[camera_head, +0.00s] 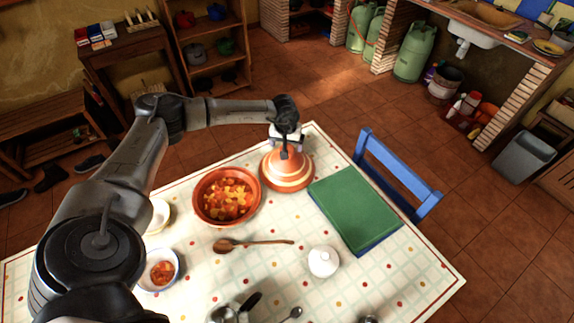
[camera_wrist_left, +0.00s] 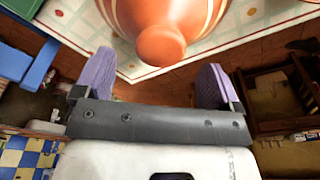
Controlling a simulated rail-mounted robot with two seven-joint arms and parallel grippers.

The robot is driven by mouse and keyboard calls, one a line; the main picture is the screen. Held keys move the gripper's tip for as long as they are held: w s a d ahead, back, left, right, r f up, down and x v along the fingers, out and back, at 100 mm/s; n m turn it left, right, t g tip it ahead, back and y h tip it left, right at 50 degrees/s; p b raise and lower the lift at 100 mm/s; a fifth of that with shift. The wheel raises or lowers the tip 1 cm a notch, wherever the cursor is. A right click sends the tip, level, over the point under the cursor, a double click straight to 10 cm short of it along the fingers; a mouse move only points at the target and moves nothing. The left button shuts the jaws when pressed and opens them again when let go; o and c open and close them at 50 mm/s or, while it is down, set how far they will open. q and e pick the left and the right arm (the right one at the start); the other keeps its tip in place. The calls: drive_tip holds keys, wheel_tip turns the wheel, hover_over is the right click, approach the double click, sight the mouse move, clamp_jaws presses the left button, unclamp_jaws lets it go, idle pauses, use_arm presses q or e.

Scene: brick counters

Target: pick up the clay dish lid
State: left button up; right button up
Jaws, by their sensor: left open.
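The clay dish lid (camera_head: 287,171) is a terracotta cone with pale bands. It stands on the table near the far edge, just right of a clay dish (camera_head: 227,196) filled with stew. In the left wrist view the lid's round knob (camera_wrist_left: 161,45) shows beyond the fingertips, roughly midway between them. My left gripper (camera_head: 285,150) is over the top of the lid and hides its knob in the head view. In the left wrist view its two purple fingers (camera_wrist_left: 155,80) are wide apart with nothing between them. My right gripper is not in view.
A green board or book (camera_head: 354,209) lies right of the lid, with a blue chair (camera_head: 399,172) behind. A wooden spoon (camera_head: 253,243), a white lidded pot (camera_head: 323,261) and a small bowl of food (camera_head: 160,270) are nearer. The tablecloth between them is partly clear.

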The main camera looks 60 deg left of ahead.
use_arm(q)
drive_tip(key=shift+w+a+f, duration=0.1)
drive_tip(key=shift+a+f, duration=0.05)
drive_tip(key=shift+f, duration=0.65)
drive_tip(key=shift+w+a+f, duration=0.15)
drive_tip(key=shift+f, duration=0.6)
drive_tip(key=shift+w+a+f, duration=0.1)
drive_tip(key=shift+a+f, duration=0.05)
drive_tip(key=shift+f, duration=0.65)
drive_tip(key=shift+c, duration=0.4)
clamp_jaws()
